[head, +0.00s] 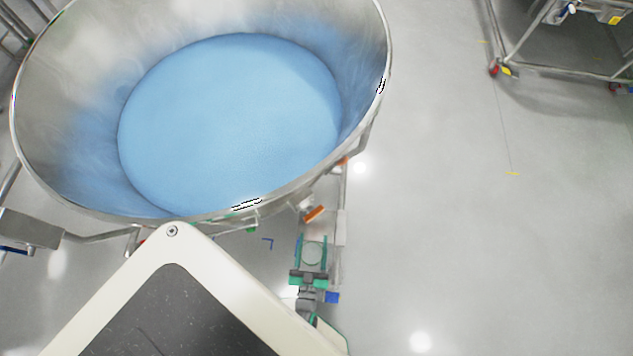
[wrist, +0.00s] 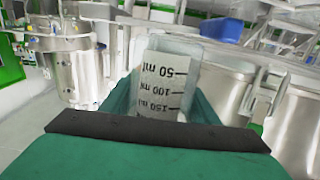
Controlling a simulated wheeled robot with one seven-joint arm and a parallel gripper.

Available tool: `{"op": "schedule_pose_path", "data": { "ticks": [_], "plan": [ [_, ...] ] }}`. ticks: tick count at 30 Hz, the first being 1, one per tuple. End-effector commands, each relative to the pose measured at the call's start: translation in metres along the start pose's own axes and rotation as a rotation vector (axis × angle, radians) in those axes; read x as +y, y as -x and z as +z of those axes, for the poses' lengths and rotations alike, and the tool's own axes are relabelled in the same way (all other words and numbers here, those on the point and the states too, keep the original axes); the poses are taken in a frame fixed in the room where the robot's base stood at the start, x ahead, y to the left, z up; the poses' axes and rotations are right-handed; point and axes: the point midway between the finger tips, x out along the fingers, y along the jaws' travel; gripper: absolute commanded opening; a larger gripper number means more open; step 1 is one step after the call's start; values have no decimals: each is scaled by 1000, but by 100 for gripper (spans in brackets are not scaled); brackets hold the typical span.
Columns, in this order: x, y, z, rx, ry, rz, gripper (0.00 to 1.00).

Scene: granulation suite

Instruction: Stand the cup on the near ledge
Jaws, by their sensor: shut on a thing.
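The cup (head: 313,254) is a clear, graduated beaker. My gripper (head: 312,240) is shut on it, beside and below the bowl's rim in the head view. In the wrist view the cup (wrist: 168,82) fills the space between my teal fingers, and its 50, 100 and 150 ml marks read upside down. Whether it holds anything I cannot tell. I cannot pick out the near ledge with certainty in either view.
A large steel bowl (head: 70,125) holding blue material (head: 230,120) takes up the upper left of the head view. A wheeled steel frame (head: 520,45) stands at the upper right. Grey floor (head: 470,240) on the right is clear. A blue box (wrist: 222,30) shows in the wrist view.

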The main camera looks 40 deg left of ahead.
Motion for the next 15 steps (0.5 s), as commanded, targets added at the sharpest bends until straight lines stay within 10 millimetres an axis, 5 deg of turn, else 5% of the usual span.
{"op": "schedule_pose_path", "data": {
  "ticks": [9, 15],
  "plan": [
    [0, -69, 0, 1, 0, -1, 33],
    [0, -86, 1, -1, -1, -1, 33]
  ]
}}
